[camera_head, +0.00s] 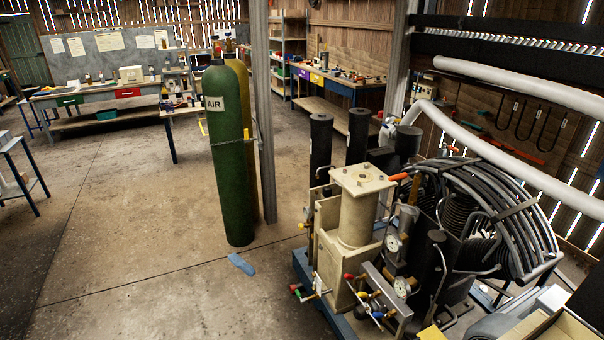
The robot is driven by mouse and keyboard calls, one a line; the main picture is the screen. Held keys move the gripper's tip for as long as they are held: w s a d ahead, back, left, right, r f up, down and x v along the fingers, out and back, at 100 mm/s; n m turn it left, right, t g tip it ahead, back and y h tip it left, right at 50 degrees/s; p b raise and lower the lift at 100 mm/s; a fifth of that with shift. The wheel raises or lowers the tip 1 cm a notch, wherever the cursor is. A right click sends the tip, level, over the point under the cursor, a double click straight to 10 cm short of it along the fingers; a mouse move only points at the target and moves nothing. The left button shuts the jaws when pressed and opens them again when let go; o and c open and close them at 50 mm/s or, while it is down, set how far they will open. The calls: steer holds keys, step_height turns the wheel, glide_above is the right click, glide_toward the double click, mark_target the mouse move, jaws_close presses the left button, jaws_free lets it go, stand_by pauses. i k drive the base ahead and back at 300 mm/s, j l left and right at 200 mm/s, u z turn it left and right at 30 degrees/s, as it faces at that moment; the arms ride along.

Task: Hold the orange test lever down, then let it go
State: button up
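The orange test lever (398,177) is a short orange handle at the top of the compressor, just right of the cream block's top plate (362,179). It sticks out toward the left and looks close to level. Its pivot is hard to make out among the pipes. The compressor (358,222) stands at the lower right on a blue base, with round gauges (393,243) and small coloured valve knobs in front. My gripper is not in view, and nothing is seen touching the lever.
Curved black tubing (500,200) crowds the lever's right side. Black cylinders (321,150) stand behind the cream block. A green AIR cylinder (226,170) stands by a metal post (264,120). A blue cloth (241,264) lies on the floor. Open floor lies left.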

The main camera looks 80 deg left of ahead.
mark_target(393, 179)
steer(key=j+u, duration=0.25)
steer(key=u, duration=0.2)
steer(key=i+j+u, duration=0.1)
steer(key=u, duration=0.35)
steer(key=i+j+u, duration=0.15)
steer(key=j+u, duration=0.15)
steer(key=u, duration=0.15)
steer(key=i+j+u, duration=0.15)
steer(key=u, duration=0.3)
steer(key=i+j+z, duration=0.35)
steer(key=i+j, duration=0.8)
